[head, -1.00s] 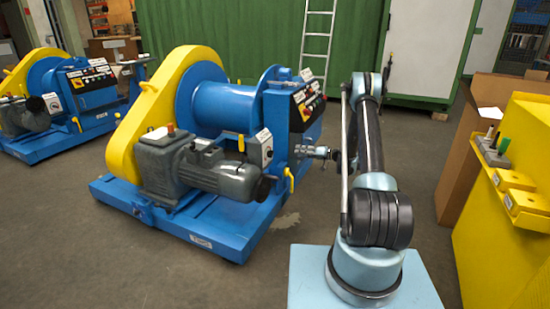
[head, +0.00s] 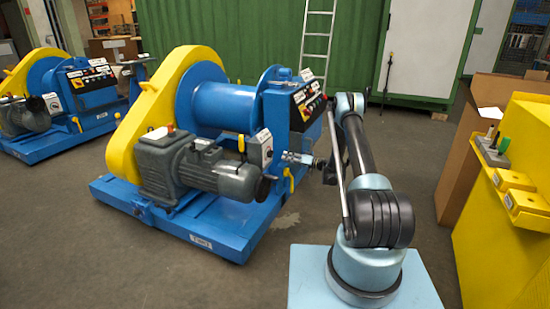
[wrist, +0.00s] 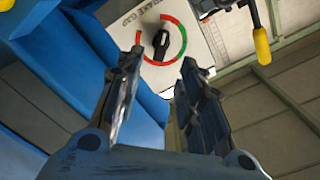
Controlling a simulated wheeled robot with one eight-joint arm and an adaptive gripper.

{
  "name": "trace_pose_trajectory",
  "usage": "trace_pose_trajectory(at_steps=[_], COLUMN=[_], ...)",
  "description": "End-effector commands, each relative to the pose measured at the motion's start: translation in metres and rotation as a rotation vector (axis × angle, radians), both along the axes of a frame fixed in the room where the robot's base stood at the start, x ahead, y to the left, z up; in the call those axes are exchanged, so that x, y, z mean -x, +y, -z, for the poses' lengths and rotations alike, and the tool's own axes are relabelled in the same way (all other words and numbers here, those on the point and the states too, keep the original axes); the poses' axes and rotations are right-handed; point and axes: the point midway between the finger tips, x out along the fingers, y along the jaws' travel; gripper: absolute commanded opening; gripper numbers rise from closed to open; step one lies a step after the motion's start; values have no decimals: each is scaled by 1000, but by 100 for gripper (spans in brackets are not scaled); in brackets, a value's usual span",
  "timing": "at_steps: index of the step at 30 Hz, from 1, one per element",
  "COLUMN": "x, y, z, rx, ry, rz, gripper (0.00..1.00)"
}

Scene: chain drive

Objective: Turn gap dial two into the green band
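A gap dial shows in the wrist view, with a black knob (wrist: 161,42) on a white plate (wrist: 196,52) labelled with what reads as a gap label. A coloured arc around the knob has a green band (wrist: 183,35) on the right and red stretches beside it. I cannot tell exactly where the knob points. My gripper (wrist: 160,75) is open and empty, its fingers apart and just short of the dial, one towards each side. In the head view my gripper (head: 286,157) is close to the small grey box (head: 260,150) at the motor's end.
The blue winch (head: 225,106) has a yellow guard (head: 130,140), a grey motor (head: 222,177) and a control panel (head: 308,100). A yellow-tipped lever (wrist: 262,46) is right of the dial. A second winch (head: 85,90) stands at left. A yellow bench (head: 505,235) is at right.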

Motion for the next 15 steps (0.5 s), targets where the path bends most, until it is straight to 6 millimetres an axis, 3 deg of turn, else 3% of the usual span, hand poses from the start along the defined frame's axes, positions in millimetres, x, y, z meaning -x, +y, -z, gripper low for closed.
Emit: trace_pose_trajectory(at_steps=[9,15], x=[-18,-27], y=[54,76], z=[0,0], rx=[0,0], ry=[0,0], rz=[-3,-1], gripper=[35,35])
